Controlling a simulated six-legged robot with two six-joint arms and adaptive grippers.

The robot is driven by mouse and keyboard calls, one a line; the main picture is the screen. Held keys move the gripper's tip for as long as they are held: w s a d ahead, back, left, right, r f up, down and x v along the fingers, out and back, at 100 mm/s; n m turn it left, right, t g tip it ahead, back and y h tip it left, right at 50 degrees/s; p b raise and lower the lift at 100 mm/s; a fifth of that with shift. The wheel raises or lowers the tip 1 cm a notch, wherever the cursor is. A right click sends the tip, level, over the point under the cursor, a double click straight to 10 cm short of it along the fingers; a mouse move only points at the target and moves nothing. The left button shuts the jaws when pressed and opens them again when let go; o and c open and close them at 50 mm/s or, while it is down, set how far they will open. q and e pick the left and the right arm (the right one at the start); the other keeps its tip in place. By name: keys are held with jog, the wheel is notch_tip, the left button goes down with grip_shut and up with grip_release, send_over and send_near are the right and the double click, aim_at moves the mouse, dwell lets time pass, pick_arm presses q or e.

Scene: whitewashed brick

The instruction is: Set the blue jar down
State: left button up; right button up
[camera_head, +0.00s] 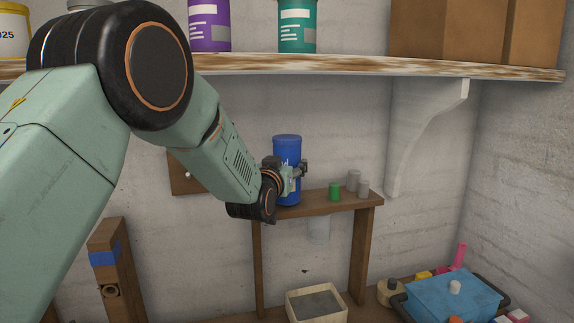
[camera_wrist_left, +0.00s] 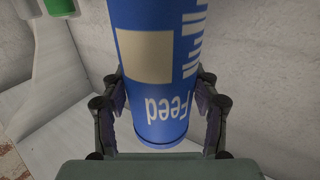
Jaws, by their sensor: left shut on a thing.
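The blue jar (camera_head: 287,150) is a tall cylinder with a lid, upright in the head view at the left part of a small wooden shelf. My left gripper (camera_head: 292,178) is shut around its side. In the left wrist view the jar (camera_wrist_left: 155,75) fills the middle, with a beige label patch and the word "Feed". The fingers of my left gripper (camera_wrist_left: 160,110) lie on both sides of it. Whether the jar's base touches the shelf I cannot tell, as my gripper and wrist cover part of it. My right gripper is not in view.
The small wooden shelf (camera_head: 320,200) also carries a green cylinder (camera_head: 335,191) and grey cylinders (camera_head: 354,180) to the right of the jar. A long upper shelf (camera_head: 350,67) with tubs and boxes runs above. Below are a cream tray (camera_head: 318,303) and a blue box (camera_head: 452,297).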

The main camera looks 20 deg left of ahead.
pick_arm(q)
jog(key=shift+a, duration=0.1)
jog(key=shift+s+a, duration=0.15)
jog(key=shift+a, duration=0.15)
jog(key=shift+f, duration=0.1)
jog(key=o, duration=1.1)
jog(key=shift+f, duration=0.25)
jog(key=o, duration=0.5)
jog(key=shift+d, duration=0.35)
jog(key=shift+c, duration=0.2)
jog(key=shift+a+r, duration=0.15)
jog(key=shift+a, duration=0.15)
